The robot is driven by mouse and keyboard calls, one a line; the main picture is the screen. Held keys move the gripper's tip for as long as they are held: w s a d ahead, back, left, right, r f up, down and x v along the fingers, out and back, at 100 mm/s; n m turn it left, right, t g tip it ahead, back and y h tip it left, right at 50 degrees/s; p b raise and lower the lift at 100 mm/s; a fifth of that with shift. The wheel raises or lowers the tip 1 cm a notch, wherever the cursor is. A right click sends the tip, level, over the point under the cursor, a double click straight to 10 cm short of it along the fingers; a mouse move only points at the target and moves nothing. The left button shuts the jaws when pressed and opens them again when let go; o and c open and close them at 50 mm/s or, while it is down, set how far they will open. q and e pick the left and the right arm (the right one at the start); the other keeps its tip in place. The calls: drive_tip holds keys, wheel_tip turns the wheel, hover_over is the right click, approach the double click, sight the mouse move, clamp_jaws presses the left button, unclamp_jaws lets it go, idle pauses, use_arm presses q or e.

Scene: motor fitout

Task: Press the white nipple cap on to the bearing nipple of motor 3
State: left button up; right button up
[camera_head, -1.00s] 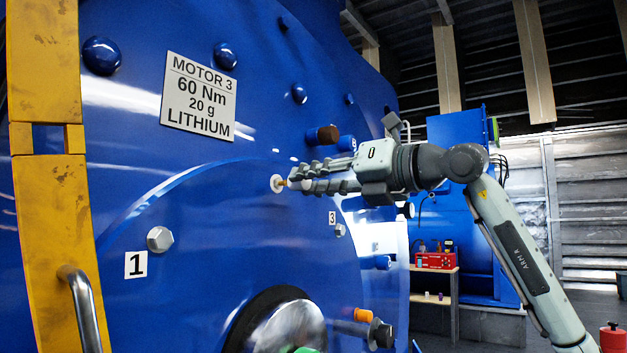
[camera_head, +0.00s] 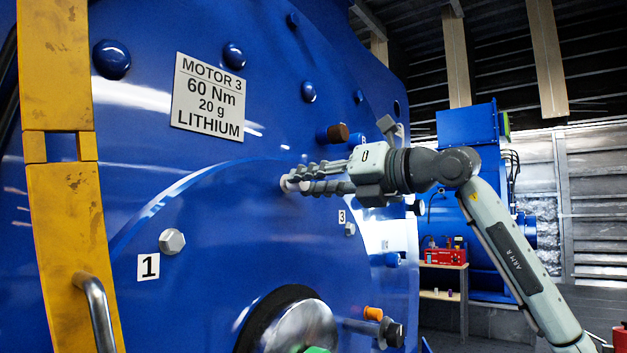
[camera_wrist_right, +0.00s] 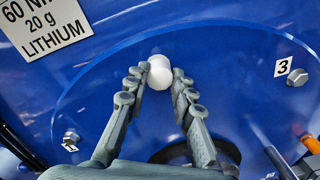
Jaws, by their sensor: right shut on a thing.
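Motor 3 (camera_head: 215,200) is the big blue housing with a plate (camera_head: 208,98) reading MOTOR 3. My right gripper (camera_head: 293,181) reaches in from the right, its fingertips close to the motor face. In the right wrist view its fingers (camera_wrist_right: 162,72) are shut on the white nipple cap (camera_wrist_right: 159,79), a small rounded white piece. A pale disc (camera_wrist_right: 159,62) shows just beyond the cap, against the motor. The brass bearing nipple is hidden behind the fingers and cap, so I cannot tell how far the cap sits on it. My left gripper is out of view.
Bolt heads stand by the labels 1 (camera_head: 149,267) and 3 (camera_head: 342,216). A brown-ended stub (camera_head: 334,133) sticks out above the gripper. A yellow frame (camera_head: 63,230) with a metal handle stands at left. A shelf with a red box (camera_head: 444,256) is behind.

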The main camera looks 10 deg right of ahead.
drive_tip(key=shift+w+a, duration=0.15)
drive_tip(key=o, duration=0.8)
drive_tip(key=shift+o, duration=0.2)
drive_tip(key=v, duration=1.2)
